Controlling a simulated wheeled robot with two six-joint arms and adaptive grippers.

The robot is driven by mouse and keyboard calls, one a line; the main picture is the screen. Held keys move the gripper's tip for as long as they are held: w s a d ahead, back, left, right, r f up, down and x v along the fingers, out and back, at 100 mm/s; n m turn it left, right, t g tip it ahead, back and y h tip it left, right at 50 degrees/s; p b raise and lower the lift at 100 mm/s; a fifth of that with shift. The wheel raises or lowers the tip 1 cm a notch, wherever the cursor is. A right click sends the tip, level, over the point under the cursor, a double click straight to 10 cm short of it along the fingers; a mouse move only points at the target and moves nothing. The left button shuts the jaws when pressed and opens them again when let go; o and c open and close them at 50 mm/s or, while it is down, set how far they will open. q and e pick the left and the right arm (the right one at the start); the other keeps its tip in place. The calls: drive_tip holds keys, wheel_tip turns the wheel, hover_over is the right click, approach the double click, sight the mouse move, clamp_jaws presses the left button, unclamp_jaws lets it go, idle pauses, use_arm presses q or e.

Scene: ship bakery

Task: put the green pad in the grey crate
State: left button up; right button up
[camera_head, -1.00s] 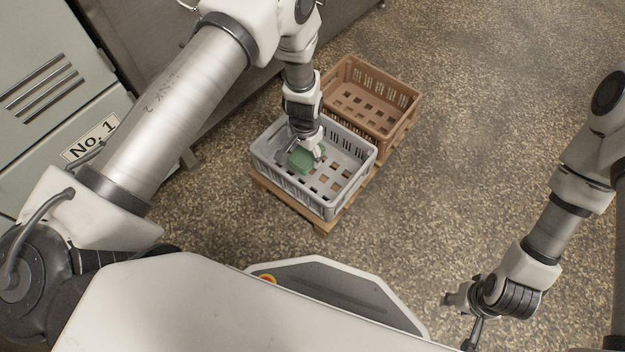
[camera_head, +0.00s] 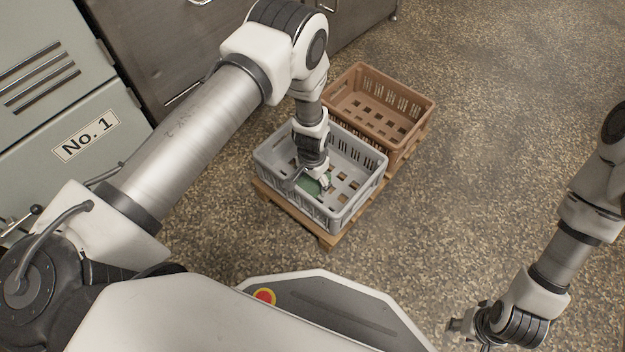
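The grey crate (camera_head: 350,211) stands on a wooden pallet, left of the picture's middle. The green pad (camera_head: 311,187) shows inside the crate, low down, mostly hidden by my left gripper. My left gripper (camera_head: 313,183) reaches down into the crate at the pad. Its fingers are largely hidden, and I cannot tell whether they hold the pad or only stand over it.
A brown crate (camera_head: 418,108), which looks empty, stands right behind the grey one on the same wooden pallet (camera_head: 325,241). Steel cabinets line the back left, and a pale green cabinet marked No. 1 (camera_head: 88,137) stands at the left. The speckled floor to the right is clear.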

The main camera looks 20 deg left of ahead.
sight(312, 180)
use_arm(q)
wheel_tip(312, 180, up, 12)
drive_tip(key=p, duration=0.7)
drive_tip(key=shift+r, duration=0.2)
